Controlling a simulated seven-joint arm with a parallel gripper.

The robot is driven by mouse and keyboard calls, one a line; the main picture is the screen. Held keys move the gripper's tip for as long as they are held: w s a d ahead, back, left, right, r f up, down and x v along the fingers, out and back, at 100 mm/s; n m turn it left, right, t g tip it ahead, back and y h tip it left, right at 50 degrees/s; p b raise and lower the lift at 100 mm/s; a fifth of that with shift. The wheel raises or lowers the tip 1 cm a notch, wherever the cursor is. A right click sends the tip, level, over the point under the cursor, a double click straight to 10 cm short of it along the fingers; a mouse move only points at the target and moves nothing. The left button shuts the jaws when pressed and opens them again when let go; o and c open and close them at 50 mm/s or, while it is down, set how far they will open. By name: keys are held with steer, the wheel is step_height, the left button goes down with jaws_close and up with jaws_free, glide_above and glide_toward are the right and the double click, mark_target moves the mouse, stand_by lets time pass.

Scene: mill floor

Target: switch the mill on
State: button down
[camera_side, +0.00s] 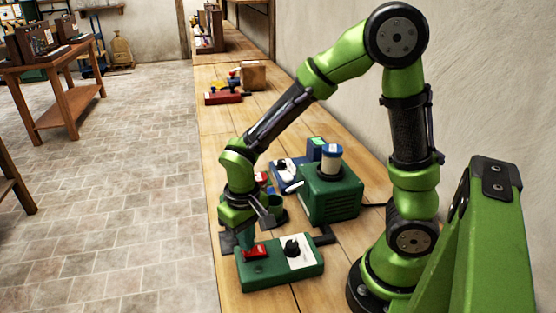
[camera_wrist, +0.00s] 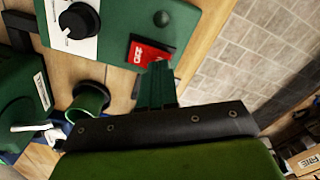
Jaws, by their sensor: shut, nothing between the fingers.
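A green control box (camera_side: 285,274) lies on the bench in front of the arm. It carries a red rocker switch (camera_side: 257,252) and a black knob (camera_side: 293,247) on a white label. In the wrist view the red switch (camera_wrist: 147,53) bears white lettering, and a small round green button (camera_wrist: 162,18) sits beside it. My gripper (camera_side: 247,241) is shut and empty, pointing down at the switch. In the wrist view its fingertips (camera_wrist: 158,68) reach the switch's near edge; I cannot tell if they touch it. A green ribbed machine (camera_side: 331,194), seemingly the mill, stands behind the box.
A blue device with a dial (camera_side: 284,168) stands beside the machine. A green cup-like part (camera_wrist: 89,98) is close to my gripper in the wrist view. Red parts (camera_side: 222,98) and a cardboard box (camera_side: 252,75) lie farther along the bench. The wall bounds the right side.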

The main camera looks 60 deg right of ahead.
steer(key=shift+f, duration=0.7)
stand_by(0.3)
steer(key=shift+r, duration=3.55)
steer(key=shift+s+a+f, duration=0.1)
steer(key=shift+f, duration=0.05)
steer(key=s+d+r+t+y, duration=0.1)
steer(key=s+d+r+t, duration=0.1)
steer(key=r, duration=0.4)
steer(key=s+d+r+m+t+y, duration=0.1)
steer(key=s+d+r+t, duration=0.1)
steer(key=s+r+t, duration=0.2)
steer(key=shift+r+t, duration=0.6)
steer(key=shift+r, duration=0.65)
